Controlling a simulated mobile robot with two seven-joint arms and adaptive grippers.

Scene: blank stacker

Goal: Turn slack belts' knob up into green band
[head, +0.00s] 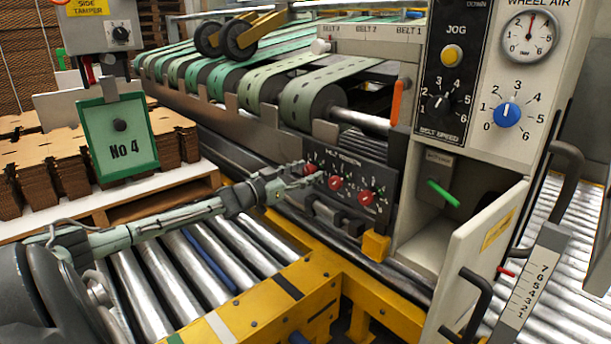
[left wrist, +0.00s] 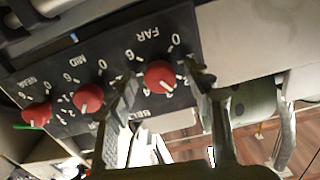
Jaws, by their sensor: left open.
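The belt tension panel (head: 350,186) is black, with three red knobs in a row. In the left wrist view it appears upside down, with the FAR knob (left wrist: 160,75), MID knob (left wrist: 88,98) and NEAR knob (left wrist: 36,114). Each knob has a white pointer line and a numbered scale. My left gripper (head: 298,180) is at the far end of the panel. In the left wrist view its open fingers (left wrist: 163,84) stand either side of the FAR knob; I cannot tell whether they touch it. Green bands are too small to make out clearly. The belts (head: 320,85) are above the panel.
A cabinet with an open door (head: 478,262) stands right of the panel, with a green-handled lever (head: 443,192) inside. A yellow frame (head: 330,272) and rollers (head: 180,275) lie below. A green No 4 sign (head: 118,138) stands left, before cardboard stacks (head: 68,172).

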